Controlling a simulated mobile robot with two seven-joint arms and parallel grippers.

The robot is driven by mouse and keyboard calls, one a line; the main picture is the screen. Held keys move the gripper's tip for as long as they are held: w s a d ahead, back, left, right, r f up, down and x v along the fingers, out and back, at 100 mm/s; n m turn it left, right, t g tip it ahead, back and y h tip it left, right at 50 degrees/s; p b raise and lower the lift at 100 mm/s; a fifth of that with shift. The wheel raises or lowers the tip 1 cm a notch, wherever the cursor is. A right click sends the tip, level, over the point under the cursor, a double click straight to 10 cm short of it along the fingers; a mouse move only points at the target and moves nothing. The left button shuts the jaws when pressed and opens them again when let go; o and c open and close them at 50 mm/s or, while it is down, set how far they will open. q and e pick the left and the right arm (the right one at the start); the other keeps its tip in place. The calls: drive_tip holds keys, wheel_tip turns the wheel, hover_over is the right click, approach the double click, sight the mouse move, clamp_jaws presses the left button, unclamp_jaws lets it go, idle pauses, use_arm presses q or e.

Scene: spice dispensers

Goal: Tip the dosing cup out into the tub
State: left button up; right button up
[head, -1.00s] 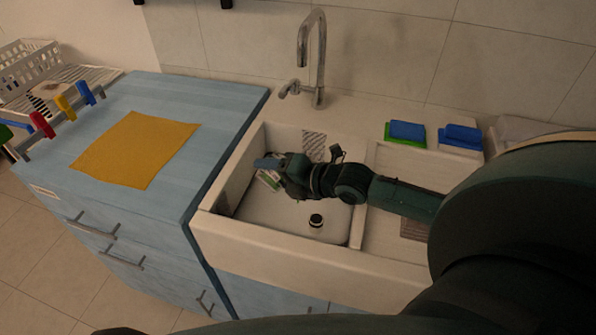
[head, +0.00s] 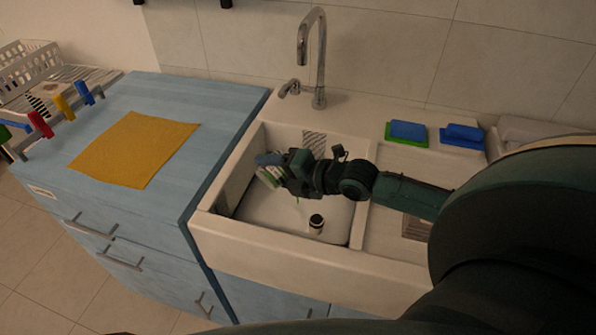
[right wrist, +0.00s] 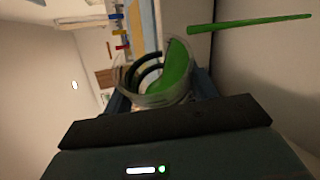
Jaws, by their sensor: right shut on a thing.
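My right gripper (head: 272,166) is over the left basin of the white sink, shut on the dosing cup (head: 267,177). In the right wrist view the cup (right wrist: 152,78) is clear, with green liquid (right wrist: 177,68) on one side. It looks tilted. A thin green stream (right wrist: 250,23) runs away from near its rim, and a small green trace shows below the gripper in the head view (head: 297,200). I see no tub separate from the white basin (head: 270,215). My left gripper is not in view.
A small dark-and-white round thing (head: 316,223) is on the basin floor. The tap (head: 318,60) stands behind. Blue and green sponges (head: 407,131) lie at the back right. A yellow cloth (head: 135,148) lies on the blue counter (head: 215,100) to the left.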

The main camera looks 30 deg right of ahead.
use_arm(q)
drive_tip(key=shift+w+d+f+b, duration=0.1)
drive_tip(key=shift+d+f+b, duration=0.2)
drive_tip(key=shift+b, duration=0.5)
use_arm(e)
drive_tip(key=shift+w+d+r+m+y, duration=0.1)
drive_tip(key=shift+d+r+m+y, duration=0.15)
drive_tip(key=shift+d+m, duration=0.2)
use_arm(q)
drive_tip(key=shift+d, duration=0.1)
use_arm(e)
drive_tip(key=shift+d, duration=0.1)
use_arm(q)
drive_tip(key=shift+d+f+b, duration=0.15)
drive_tip(key=shift+b, duration=0.4)
use_arm(e)
drive_tip(key=shift+d+y, duration=0.15)
drive_tip(key=shift+y, duration=0.1)
use_arm(q)
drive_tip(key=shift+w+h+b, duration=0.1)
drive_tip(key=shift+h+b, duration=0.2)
drive_tip(key=shift+b, duration=0.25)
use_arm(e)
drive_tip(key=shift+d+r+m, duration=0.1)
drive_tip(key=shift+r+m, duration=0.1)
drive_tip(key=shift+m, duration=0.25)
